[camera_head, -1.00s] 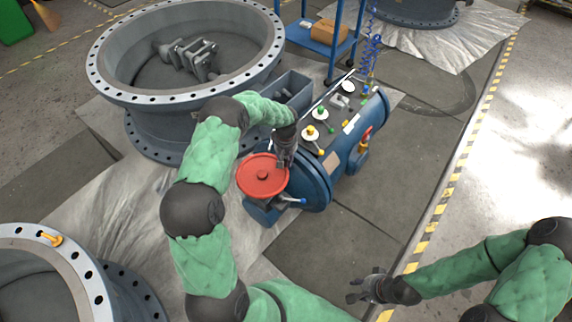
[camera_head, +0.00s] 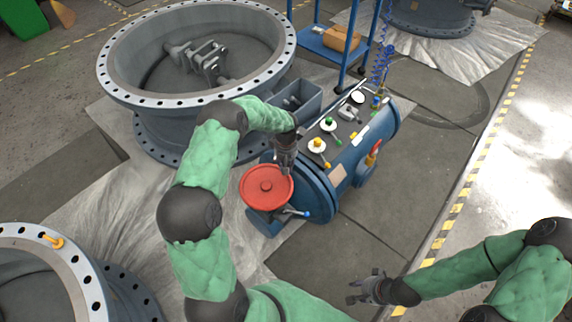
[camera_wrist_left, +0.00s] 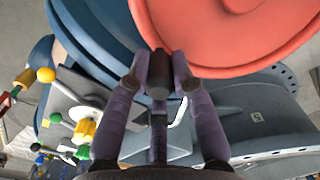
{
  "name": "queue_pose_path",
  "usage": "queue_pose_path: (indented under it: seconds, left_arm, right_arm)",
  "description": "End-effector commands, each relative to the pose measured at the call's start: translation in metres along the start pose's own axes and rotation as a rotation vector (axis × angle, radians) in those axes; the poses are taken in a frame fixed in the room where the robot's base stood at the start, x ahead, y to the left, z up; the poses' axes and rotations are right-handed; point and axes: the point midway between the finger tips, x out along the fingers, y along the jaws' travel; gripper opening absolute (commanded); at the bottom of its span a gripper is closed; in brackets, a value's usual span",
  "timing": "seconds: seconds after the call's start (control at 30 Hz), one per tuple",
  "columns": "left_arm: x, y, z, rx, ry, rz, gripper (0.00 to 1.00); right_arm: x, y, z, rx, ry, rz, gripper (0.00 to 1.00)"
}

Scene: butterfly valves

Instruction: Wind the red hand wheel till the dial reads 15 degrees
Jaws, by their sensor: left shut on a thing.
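The red hand wheel (camera_head: 262,192) is mounted at the near end of a blue cylindrical machine (camera_head: 343,160). It also shows in the left wrist view (camera_wrist_left: 240,35) as a large disc along the top. My left gripper (camera_head: 286,168) reaches down at the wheel's far right rim. In the wrist view its fingers (camera_wrist_left: 160,80) are shut on a dark grip (camera_wrist_left: 159,72) at the wheel's edge. My right gripper (camera_head: 367,289) hangs empty over the floor at lower right, its fingers apart. I cannot make out a dial or its reading.
Small valves with yellow and green knobs (camera_head: 322,137) sit on the machine's top. A large grey flanged ring (camera_head: 120,92) stands at the back left, another (camera_head: 60,265) at lower left. A blue cart (camera_head: 335,50) stands behind. The floor right of the machine is clear.

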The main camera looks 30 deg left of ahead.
Motion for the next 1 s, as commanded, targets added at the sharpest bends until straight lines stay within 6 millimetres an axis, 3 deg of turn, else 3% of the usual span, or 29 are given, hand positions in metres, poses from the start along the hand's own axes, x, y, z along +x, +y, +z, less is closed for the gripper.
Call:
queue_pose_path:
  seconds: [0.17, 0.2, 0.27, 0.67, 0.77, 1.0]
  left_arm:
    - [-0.002, 0.001, -0.003, 0.001, 0.007, 0.004, 0.0]
    - [-0.002, 0.001, -0.003, 0.001, 0.007, 0.004, 0.33]
    - [-0.002, 0.001, -0.003, 0.001, 0.006, 0.003, 0.48]
    - [-0.004, 0.0, -0.001, 0.001, 0.003, 0.001, 0.48]
    - [-0.014, 0.001, -0.002, 0.001, 0.004, 0.003, 0.48]
    - [-0.06, 0.001, -0.002, 0.001, 0.006, 0.004, 0.48]
  right_arm:
    - [0.0, 0.0, 0.0, 0.0, 0.0, 0.0, 0.34]
    - [0.0, 0.0, 0.0, 0.0, 0.0, 0.0, 0.34]
    - [0.0, 0.0, 0.0, 0.0, 0.0, 0.0, 0.34]
    - [0.0, 0.0, 0.0, 0.0, 0.0, 0.0, 0.34]
    - [0.0, 0.0, 0.0, 0.0, 0.0, 0.0, 0.34]
    - [0.0, 0.0, 0.0, 0.0, 0.0, 0.0, 0.34]
